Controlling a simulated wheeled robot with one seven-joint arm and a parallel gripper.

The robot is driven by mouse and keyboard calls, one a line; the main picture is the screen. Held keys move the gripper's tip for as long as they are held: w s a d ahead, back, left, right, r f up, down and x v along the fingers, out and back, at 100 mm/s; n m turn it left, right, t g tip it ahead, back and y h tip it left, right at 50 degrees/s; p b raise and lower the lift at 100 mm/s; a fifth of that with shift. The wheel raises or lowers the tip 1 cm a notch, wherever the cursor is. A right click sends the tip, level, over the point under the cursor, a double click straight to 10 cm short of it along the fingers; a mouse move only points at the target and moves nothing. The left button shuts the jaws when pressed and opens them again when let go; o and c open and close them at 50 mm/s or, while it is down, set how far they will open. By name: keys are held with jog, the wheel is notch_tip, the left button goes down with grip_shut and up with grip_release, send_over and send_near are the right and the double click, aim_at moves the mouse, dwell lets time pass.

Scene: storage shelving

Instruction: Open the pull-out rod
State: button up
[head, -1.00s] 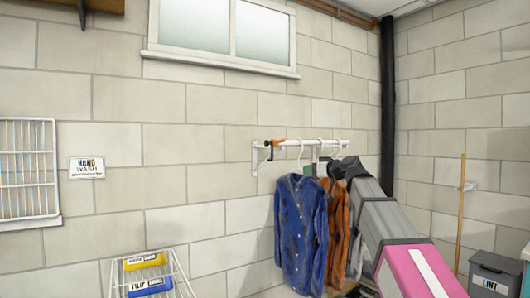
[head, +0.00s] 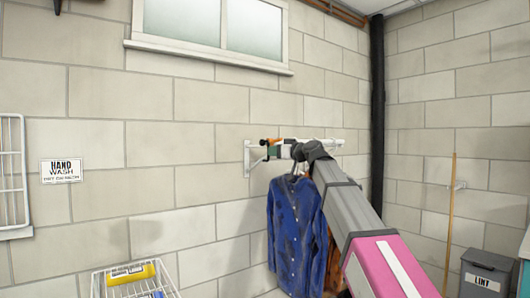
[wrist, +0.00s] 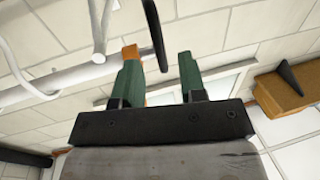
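The pull-out rod (head: 331,133) is a white wall-mounted rail with a white bracket (head: 248,158) at its left end. An orange tip and a black hook (head: 265,154) show at that end. My gripper (head: 275,151) is at the rod's left end, beside the tip and hook. In the wrist view my gripper (wrist: 159,61) has two green fingers, spread apart. The black hook (wrist: 154,32) reaches toward the gap between them, and the orange tip (wrist: 131,53) overlaps the left finger; I cannot tell whether they touch. The white rod (wrist: 70,76) runs off to the left.
A blue shirt (head: 294,232) hangs below the rod, with an orange garment (head: 330,252) behind it. A wire rack (head: 98,285) with bottles is at lower left. A broom handle (head: 451,215) and a grey lint bin (head: 487,276) stand at right.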

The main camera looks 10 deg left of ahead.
jog(key=x, duration=0.6)
jog(key=shift+a, duration=0.1)
grip_shut()
jog(key=s+a, duration=2.2)
jog(key=s, duration=0.4)
jog(key=shift+a, duration=0.25)
jog(key=shift+s, duration=0.1)
grip_release()
jog(key=shift+d, duration=0.15)
